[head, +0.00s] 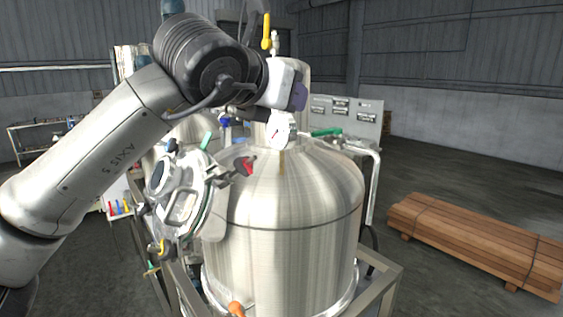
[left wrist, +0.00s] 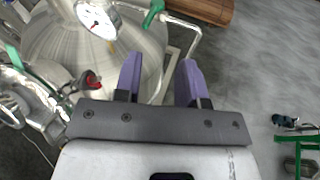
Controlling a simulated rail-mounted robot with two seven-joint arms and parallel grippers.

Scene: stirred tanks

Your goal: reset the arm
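My left arm comes in from the left in the head view and reaches over the steel tank (head: 290,240). My left gripper (head: 299,97), with purple fingers, is above the tank's domed top. In the left wrist view the left gripper (left wrist: 159,78) has its two fingers apart with nothing between them. The tank's dome (left wrist: 75,45) is beyond and to the left of the fingers. My right gripper is in neither view.
A pressure gauge (head: 282,132) stands on the tank top, close below the left gripper. An open round hatch (head: 182,190) and a red-handled part (head: 244,166) are on the tank's left. Stacked timber (head: 475,240) lies on the floor at right, with free floor around it.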

